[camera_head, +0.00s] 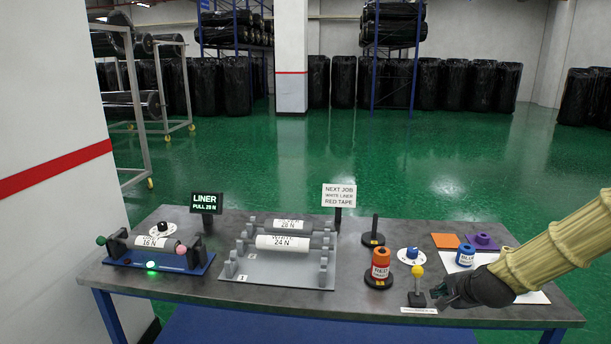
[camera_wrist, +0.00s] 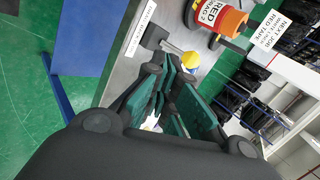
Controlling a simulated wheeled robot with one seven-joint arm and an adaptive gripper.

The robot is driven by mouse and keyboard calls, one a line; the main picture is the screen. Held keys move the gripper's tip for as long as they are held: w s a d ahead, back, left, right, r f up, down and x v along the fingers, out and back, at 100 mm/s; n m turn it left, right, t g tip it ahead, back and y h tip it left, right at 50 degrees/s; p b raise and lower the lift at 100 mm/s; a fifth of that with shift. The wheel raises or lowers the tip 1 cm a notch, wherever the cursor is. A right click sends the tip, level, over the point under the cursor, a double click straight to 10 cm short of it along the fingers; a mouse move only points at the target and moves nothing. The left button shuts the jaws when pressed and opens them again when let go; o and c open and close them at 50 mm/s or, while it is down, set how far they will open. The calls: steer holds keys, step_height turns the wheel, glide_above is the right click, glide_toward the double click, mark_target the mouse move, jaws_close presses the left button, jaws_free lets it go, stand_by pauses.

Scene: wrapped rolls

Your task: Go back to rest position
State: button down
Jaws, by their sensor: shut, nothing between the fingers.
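My gripper (camera_head: 445,291) is shut and empty at the right front of the grey table (camera_head: 340,309). It is just right of a small post with a yellow ball (camera_head: 417,271). In the wrist view the fingers (camera_wrist: 172,105) fill the middle, and the yellow ball (camera_wrist: 191,60) is just beyond them. My arm in its tan ribbed sleeve comes in from the right and hides part of a white sheet (camera_head: 535,297).
Red tape (camera_head: 380,263) stands on a holder left of the yellow ball. A blue roll (camera_head: 465,257), a purple piece (camera_head: 482,240) and an orange square (camera_head: 445,241) lie behind my gripper. A grey rack (camera_head: 275,268) holds white rolls. A blue stand (camera_head: 160,262) is at left.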

steer(key=s+a+f+n+g, duration=0.2)
steer(key=s+a+f+n, duration=0.25)
steer(key=s+f, duration=0.55)
steer(key=s+a+f+n+g, duration=0.4)
steer(key=s+f, duration=0.4)
steer(key=f, duration=0.5)
steer(key=s+a+f+n+g, duration=0.1)
steer(key=s+a+f+n, duration=0.1)
steer(key=s, duration=0.6)
steer(key=s+a+f+n+g, duration=0.1)
steer(key=s+a+f+n, duration=0.1)
steer(key=s, duration=0.6)
steer(key=s+a+f+n+g, duration=0.1)
steer(key=s+a+f+n, duration=0.2)
steer(key=s+f, duration=0.3)
steer(key=shift+s+n, duration=0.35)
steer(key=shift+s, duration=0.7)
steer(key=shift+f, duration=0.1)
